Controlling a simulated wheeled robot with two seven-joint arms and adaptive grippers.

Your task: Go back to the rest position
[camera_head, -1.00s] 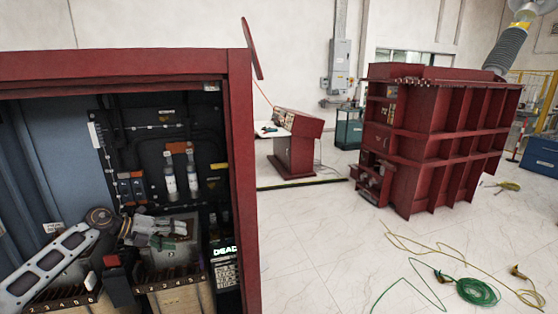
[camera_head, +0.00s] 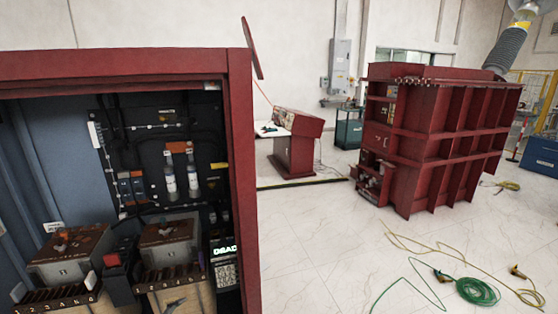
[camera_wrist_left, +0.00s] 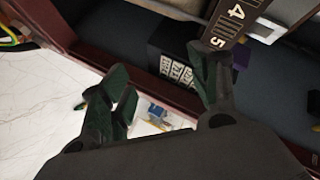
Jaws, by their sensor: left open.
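My left gripper (camera_wrist_left: 165,88) shows in the left wrist view with its two dark green fingers spread apart and nothing between them. It is near the red cabinet's lower edge, with a numbered strip (camera_wrist_left: 232,20) and a dark box with white labels (camera_wrist_left: 180,72) beyond the fingers. In the head view the left arm no longer shows clearly; a small dark shape at the bottom edge may be part of it, but I cannot tell. My right gripper is in neither view.
The open red cabinet (camera_head: 243,180) fills the left, with two grey terminal boxes (camera_head: 165,245) inside. A red transformer (camera_head: 440,140) and red console (camera_head: 295,150) stand beyond.

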